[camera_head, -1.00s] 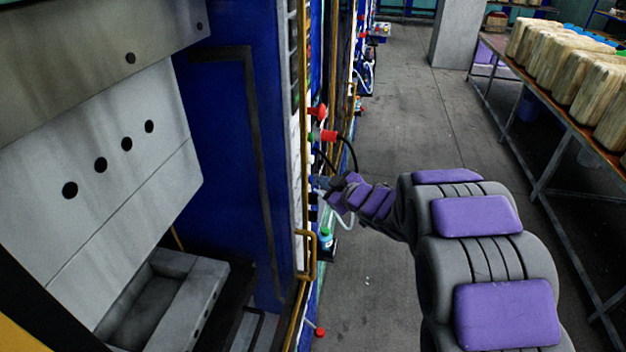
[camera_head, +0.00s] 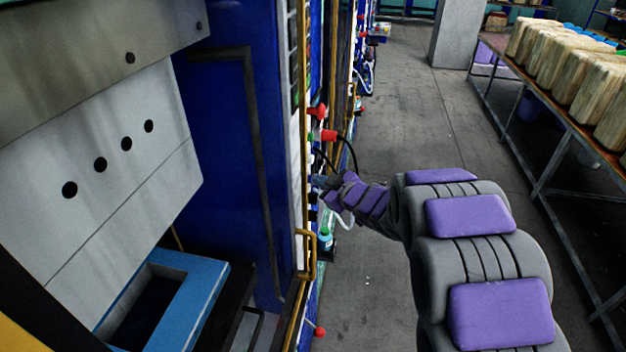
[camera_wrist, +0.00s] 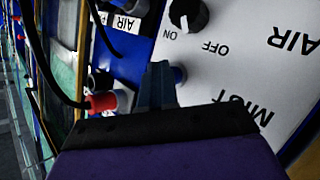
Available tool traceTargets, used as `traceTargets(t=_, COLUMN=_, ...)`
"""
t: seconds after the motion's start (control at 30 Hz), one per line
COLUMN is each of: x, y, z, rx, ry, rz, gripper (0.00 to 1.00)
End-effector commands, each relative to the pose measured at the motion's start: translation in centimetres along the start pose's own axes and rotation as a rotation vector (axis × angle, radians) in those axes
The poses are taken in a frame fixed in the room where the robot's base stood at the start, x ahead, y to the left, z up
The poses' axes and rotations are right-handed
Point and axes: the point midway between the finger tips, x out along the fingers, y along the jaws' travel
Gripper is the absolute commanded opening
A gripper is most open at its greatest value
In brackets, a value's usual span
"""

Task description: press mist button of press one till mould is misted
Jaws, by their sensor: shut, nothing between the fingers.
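The press (camera_head: 232,150) stands at the left in the head view, with its pale upper block (camera_head: 120,140) hanging over the lower mould (camera_head: 190,262). The lower mould is a blue frame with a dark hollow. My gripper (camera_head: 322,182) reaches the control panel on the press's edge. In the wrist view, my gripper (camera_wrist: 158,82) is shut and empty, its tips against the panel next to the upside-down MIST label (camera_wrist: 245,108). A blue knob-like part (camera_wrist: 178,74) shows just behind the fingertips, mostly hidden. I cannot see the contact itself.
A black dial (camera_wrist: 188,14) with ON and OFF marks and a red fitting (camera_wrist: 102,102) with a black hose are close to my gripper. A yellow rail (camera_head: 307,255) runs along the press edge. A table (camera_head: 560,115) with pale blocks stands right; the aisle floor (camera_head: 420,110) is clear.

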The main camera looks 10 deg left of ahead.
Motion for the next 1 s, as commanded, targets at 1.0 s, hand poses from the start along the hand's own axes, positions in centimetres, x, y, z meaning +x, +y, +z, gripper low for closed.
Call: traceTargets(t=1.0, x=-1.1, y=0.8, z=0.8, rx=-0.001, ry=-0.001, rz=-0.001, gripper=0.0)
